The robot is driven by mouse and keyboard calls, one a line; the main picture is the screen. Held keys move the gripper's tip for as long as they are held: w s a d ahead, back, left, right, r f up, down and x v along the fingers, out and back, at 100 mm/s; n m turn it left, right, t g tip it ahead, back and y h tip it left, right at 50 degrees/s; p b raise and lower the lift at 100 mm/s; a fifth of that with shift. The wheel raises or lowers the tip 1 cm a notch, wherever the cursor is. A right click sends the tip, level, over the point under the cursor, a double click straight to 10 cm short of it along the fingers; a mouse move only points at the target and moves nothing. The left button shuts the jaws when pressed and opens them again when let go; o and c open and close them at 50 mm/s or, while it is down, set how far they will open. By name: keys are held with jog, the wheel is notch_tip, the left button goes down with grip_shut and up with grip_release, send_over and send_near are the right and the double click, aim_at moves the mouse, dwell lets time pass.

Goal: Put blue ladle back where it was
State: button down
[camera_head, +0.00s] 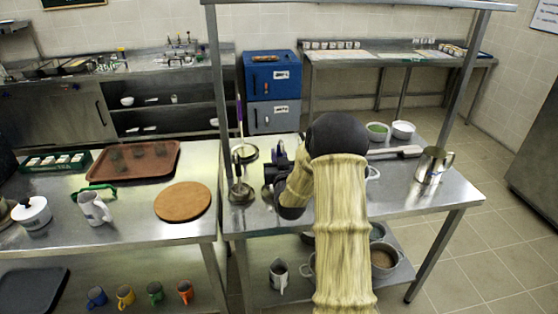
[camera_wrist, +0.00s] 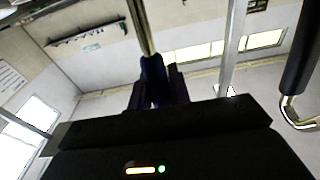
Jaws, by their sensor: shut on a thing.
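In the wrist view my gripper (camera_wrist: 155,98) is shut on the dark blue part of a long utensil, which I take to be the blue ladle (camera_wrist: 152,68). Its bare metal shaft runs up out of the picture, and its bowl is not seen. In the head view my gripper (camera_head: 276,172) is over the right-hand steel table, close to the right of a utensil stand (camera_head: 241,193). What it holds is hard to make out there. A tall utensil with a purple-blue handle (camera_head: 239,112) rises upright at the stand.
A table post (camera_head: 217,90) stands close left of the stand. A black-handled utensil (camera_wrist: 305,60) with a metal hook shows at right in the wrist view. A steel mug (camera_head: 434,165) and two bowls (camera_head: 378,131) are right of my arm. A round board (camera_head: 183,201) lies left.

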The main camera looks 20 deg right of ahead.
jog(key=shift+f, duration=1)
jog(key=shift+f, duration=0.15)
jog(key=c, duration=1.3)
grip_release()
jog(key=shift+s, duration=0.2)
jog(key=b+v, duration=0.3)
jog(key=v, duration=0.8)
jog(key=shift+s+a, duration=0.1)
jog(key=shift+s, duration=0.2)
